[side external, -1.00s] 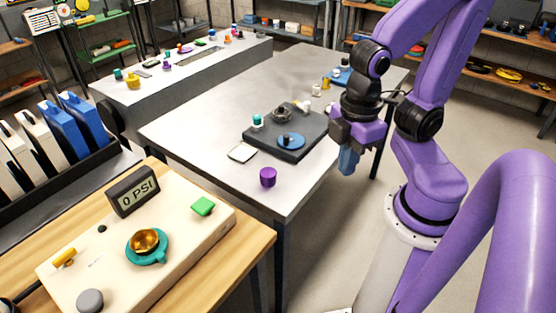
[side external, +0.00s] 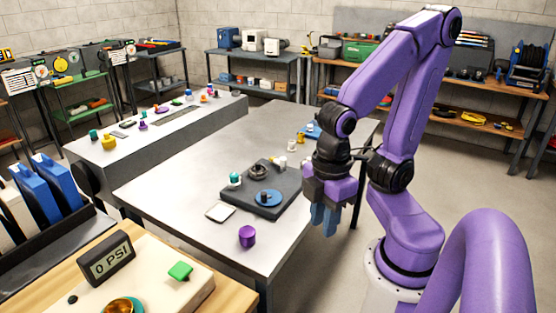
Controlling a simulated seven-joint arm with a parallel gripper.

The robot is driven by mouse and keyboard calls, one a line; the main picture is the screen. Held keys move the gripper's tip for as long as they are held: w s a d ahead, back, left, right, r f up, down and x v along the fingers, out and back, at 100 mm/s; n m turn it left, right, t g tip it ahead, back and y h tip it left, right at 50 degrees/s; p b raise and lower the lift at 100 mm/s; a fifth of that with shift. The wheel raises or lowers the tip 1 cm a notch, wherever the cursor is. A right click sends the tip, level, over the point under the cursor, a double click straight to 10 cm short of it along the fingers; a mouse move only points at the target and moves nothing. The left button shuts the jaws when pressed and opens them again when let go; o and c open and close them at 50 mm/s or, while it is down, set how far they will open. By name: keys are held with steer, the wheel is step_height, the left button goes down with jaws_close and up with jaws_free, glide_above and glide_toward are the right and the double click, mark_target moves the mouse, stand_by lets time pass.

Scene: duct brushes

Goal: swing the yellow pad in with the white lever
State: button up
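My gripper (side external: 324,222) hangs with blue fingers pointing down, just off the right edge of the grey table (side external: 205,174). Nothing shows held in it; the gap between the fingers is too unclear to judge. A small yellow piece (side external: 301,137) stands near the table's far right part. A small white piece (side external: 292,146) is close beside it, to the left and nearer the camera. Both are too small to tell whether they are the yellow pad and white lever. Another yellow piece (side external: 109,142) sits on the long grey bench at the left.
A dark slab (side external: 285,200) on the table carries a blue disc (side external: 268,198) and other small parts. A purple cup (side external: 247,236) stands near the front edge. The table's left part is clear.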

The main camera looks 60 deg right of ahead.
steer(key=o, duration=0.3)
steer(key=w, duration=0.1)
steer(key=w+a+r+m, duration=0.1)
steer(key=w, duration=0.1)
steer(key=w+m, duration=0.1)
steer(key=w, duration=0.1)
steer(key=shift+w+a+r, duration=0.25)
steer(key=shift+o, duration=0.2)
steer(key=w+d+r+m, duration=0.1)
steer(key=w+d+m, duration=0.25)
steer(key=w, duration=0.55)
steer(key=w+d+r+m, duration=0.15)
steer(key=w+m, duration=0.25)
steer(key=w, duration=0.6)
steer(key=w+d+m, duration=0.4)
steer(key=w+d, duration=0.5)
steer(key=d, duration=0.2)
steer(key=m, duration=0.8)
glide_above(283, 158)
step_height(283, 158, down, 4)
step_height(283, 158, down, 18)
steer(key=shift+r, duration=0.25)
